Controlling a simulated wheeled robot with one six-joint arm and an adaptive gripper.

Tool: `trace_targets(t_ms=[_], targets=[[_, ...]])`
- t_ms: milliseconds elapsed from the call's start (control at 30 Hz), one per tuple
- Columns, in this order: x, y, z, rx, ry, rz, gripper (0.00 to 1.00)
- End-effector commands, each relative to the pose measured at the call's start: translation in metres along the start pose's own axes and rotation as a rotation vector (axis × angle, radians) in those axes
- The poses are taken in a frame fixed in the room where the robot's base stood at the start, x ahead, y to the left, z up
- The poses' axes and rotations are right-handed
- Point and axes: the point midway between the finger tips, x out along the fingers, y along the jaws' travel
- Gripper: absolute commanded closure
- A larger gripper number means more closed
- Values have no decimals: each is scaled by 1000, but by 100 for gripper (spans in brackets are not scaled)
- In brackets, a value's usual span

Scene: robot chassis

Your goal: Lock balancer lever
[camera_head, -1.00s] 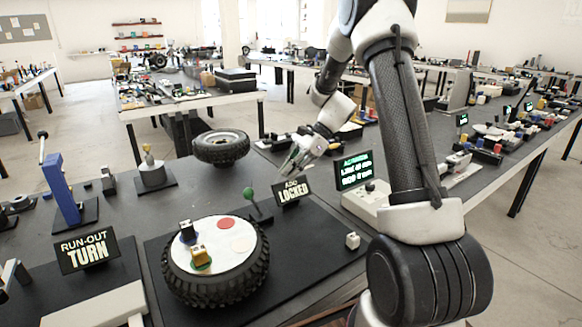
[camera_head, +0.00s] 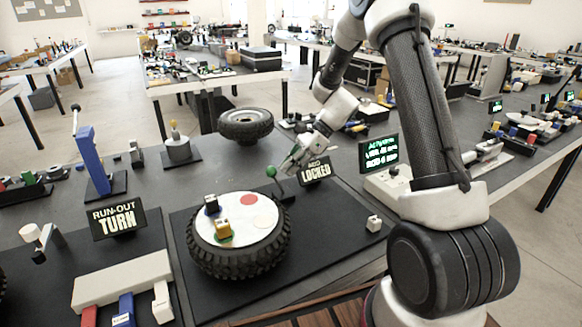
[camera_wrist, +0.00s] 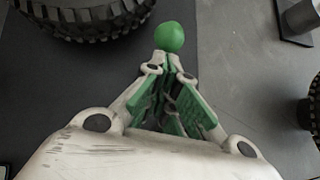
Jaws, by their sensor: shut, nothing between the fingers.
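The balancer lever has a green ball knob (camera_head: 271,171) and a short dark stem. It stands on the black mat behind the wheel, and the stem leans to the left. A sign (camera_head: 315,171) reading "LOCKED" stands just right of it; its smaller upper line is hard to read. My gripper (camera_head: 287,167) is shut and empty, just right of the knob. In the wrist view the green knob (camera_wrist: 169,37) sits right beyond the closed fingertips (camera_wrist: 167,65). I cannot tell whether they touch. The stem is hidden there.
A tyred wheel (camera_head: 276,254) with a white disc and small blocks lies in front of the lever. Another tyre (camera_head: 246,123) lies behind.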

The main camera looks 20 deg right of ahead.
Motion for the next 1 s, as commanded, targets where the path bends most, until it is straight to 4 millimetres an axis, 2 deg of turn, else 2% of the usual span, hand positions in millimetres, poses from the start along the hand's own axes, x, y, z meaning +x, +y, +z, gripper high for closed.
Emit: trace_targets(t_ms=[200,567,1000], targets=[[11,4,14,-1,1,1,100],[10,3,13,0,0,0,100],[0,1,0,-1,-1,0,100]])
